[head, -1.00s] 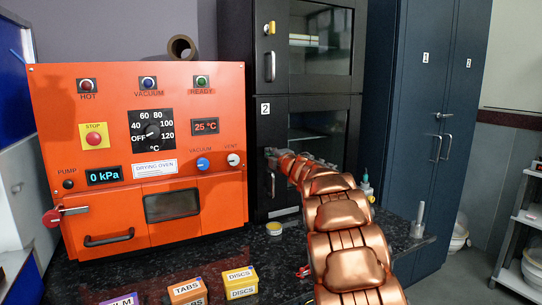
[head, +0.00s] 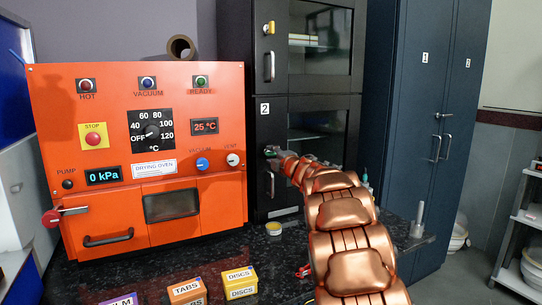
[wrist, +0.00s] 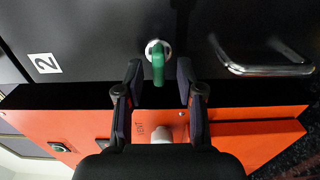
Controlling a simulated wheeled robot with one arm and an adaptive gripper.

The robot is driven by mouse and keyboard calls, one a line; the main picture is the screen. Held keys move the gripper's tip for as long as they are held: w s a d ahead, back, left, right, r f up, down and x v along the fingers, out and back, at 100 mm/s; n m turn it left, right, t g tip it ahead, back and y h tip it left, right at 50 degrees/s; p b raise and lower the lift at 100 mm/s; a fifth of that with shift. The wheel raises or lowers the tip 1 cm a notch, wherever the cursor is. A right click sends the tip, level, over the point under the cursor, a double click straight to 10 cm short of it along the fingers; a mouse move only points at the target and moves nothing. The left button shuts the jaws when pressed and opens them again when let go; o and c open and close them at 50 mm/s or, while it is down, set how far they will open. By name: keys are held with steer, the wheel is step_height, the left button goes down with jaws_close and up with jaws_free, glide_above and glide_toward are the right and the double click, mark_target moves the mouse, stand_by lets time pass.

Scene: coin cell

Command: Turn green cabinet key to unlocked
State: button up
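The green key (wrist: 157,66) sits in a round silver lock on the lower black cabinet door marked 2 (wrist: 20,70). My gripper (wrist: 160,66) is open, with one dark finger on each side of the key and a visible gap to both. I cannot tell how deep the key is between the fingertips. In the head view my gripper (head: 278,156) is at the lower cabinet (head: 278,106), by the lock, and hides most of it.
A metal door handle (wrist: 265,68) is beside the lock. The orange drying oven (head: 60,105) stands close on the left; its vent knob (head: 233,159) faces out near my gripper. A yellow key (head: 269,28) is on the upper door. Small boxes (head: 240,281) lie on the dark counter.

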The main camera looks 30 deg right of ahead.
steer(key=s, duration=1)
steer(key=shift+a, duration=0.45)
